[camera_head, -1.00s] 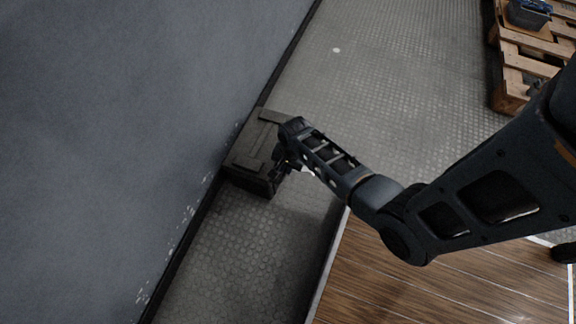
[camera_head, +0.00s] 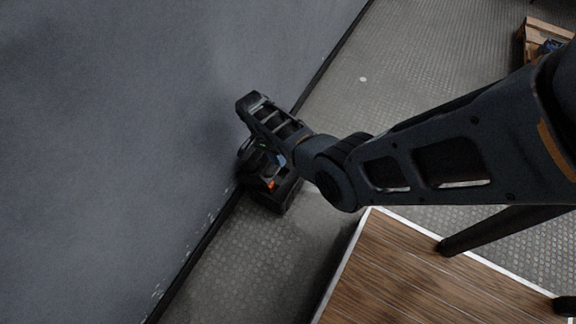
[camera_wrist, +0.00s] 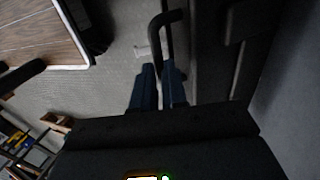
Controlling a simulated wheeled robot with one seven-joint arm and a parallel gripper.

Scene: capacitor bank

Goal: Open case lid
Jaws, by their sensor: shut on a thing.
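A dark case (camera_head: 277,203) stands on the floor against the grey wall. Its lid is raised, and small orange and blue items show in its inside. In the wrist view the dark lid panel (camera_wrist: 210,45) fills the right middle, close to the wall, with a black loop handle (camera_wrist: 168,20) at its edge. My gripper (camera_wrist: 159,70) is shut on this handle, its two blue fingers on either side of the bar. In the head view my forearm and wrist hide the fingers and most of the lid.
The grey wall (camera_head: 130,120) stands close behind the case and lid. A wooden platform (camera_head: 430,275) with a light edge lies at the lower right. The floor (camera_head: 390,85) between is clear.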

